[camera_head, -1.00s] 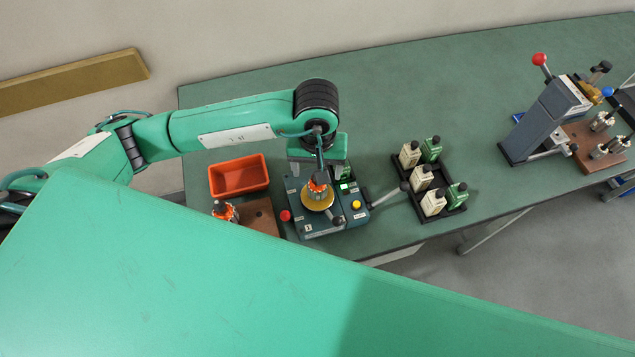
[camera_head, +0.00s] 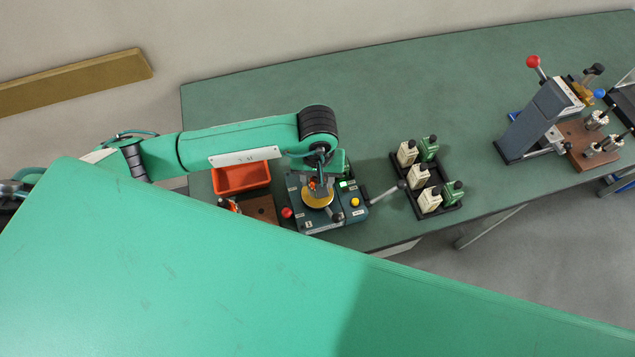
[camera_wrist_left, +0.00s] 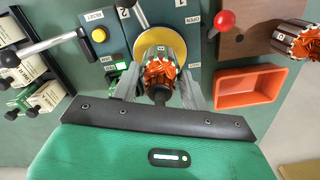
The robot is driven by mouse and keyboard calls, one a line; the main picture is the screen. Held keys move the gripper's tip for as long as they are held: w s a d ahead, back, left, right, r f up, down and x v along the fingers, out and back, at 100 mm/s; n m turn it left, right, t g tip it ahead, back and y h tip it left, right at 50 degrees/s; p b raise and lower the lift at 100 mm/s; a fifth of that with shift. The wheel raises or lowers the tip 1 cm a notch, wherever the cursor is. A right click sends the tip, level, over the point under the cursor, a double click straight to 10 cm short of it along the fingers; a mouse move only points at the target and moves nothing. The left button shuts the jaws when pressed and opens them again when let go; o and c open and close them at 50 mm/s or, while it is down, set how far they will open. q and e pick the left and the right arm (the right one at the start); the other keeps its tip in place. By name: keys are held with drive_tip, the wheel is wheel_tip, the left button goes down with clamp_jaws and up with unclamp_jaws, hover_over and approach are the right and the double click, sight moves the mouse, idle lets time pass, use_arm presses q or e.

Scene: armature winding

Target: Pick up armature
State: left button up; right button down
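An armature (camera_wrist_left: 160,72) with orange windings and a dark shaft end stands on the gold disc (camera_head: 317,196) of the dark teal winding machine (camera_head: 333,219). My left gripper (camera_wrist_left: 161,68) is above the disc, with its two grey fingers spread on either side of this armature. In the head view, my left gripper (camera_head: 317,183) hides most of the armature. Whether the fingertips touch its sides is hard to tell. A second armature (camera_wrist_left: 297,40) stands at the brown wooden block (camera_head: 262,208). My right gripper is not in view.
An orange bin (camera_head: 241,178) sits left of the machine. The machine has a red knob (camera_wrist_left: 223,20) and a long lever (camera_head: 386,194). A black tray (camera_head: 421,211) of white and green items is to its right. A press (camera_head: 540,118) stands far right; the table's back is clear.

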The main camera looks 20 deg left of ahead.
use_arm(q)
drive_tip(key=shift+c, duration=1.1)
drive_tip(key=shift+r, duration=0.5)
wheel_tip(320, 180, up, 19)
drive_tip(key=b, duration=0.5)
drive_tip(key=shift+b, duration=0.3)
